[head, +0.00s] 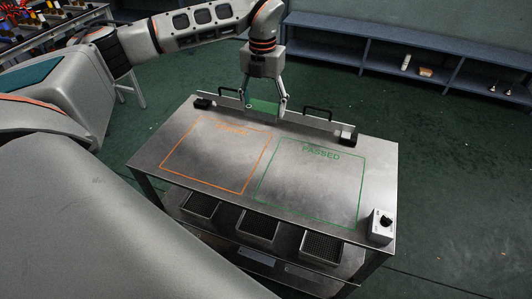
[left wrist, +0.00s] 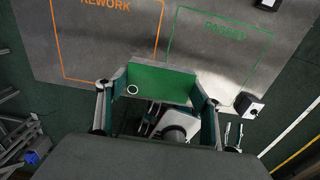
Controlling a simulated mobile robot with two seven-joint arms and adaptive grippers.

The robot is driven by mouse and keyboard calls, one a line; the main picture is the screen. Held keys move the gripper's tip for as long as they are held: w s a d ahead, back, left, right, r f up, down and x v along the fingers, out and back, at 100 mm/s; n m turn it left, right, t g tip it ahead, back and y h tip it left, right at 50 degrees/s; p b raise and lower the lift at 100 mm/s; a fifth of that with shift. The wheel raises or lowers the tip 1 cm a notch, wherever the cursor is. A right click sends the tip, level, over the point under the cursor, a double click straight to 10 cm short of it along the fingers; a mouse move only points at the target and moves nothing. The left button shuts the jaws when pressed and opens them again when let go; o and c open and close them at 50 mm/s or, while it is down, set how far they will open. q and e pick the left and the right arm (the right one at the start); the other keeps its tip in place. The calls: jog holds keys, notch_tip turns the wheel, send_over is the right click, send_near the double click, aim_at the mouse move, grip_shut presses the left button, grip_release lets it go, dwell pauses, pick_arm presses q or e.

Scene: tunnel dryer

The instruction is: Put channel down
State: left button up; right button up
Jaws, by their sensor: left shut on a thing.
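A green channel (head: 264,106) is between the fingers of my left gripper (head: 264,102), at the back edge of the metal table (head: 150,157). The gripper points down and is shut on it. In the left wrist view the green channel (left wrist: 161,83) spans the gap between the fingertips and shows a white ring mark near its left end. In the head view it overlaps the table's back rail; whether it touches anything is unclear. My right gripper is not in view.
The tabletop has an orange REWORK outline (head: 245,187) and a green PASSED outline (head: 258,183), both empty. A grey box with a black knob (head: 381,227) stands at the near right corner. Black handles (head: 317,109) rise at the back rail. Trays (head: 258,226) sit underneath.

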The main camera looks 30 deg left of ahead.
aim_at(264, 160)
pick_arm(q)
notch_tip(264, 160, down, 20)
jog(key=shift+r, duration=0.1)
dwell(0.5)
jog(key=o, duration=1.3)
notch_tip(264, 160, up, 12)
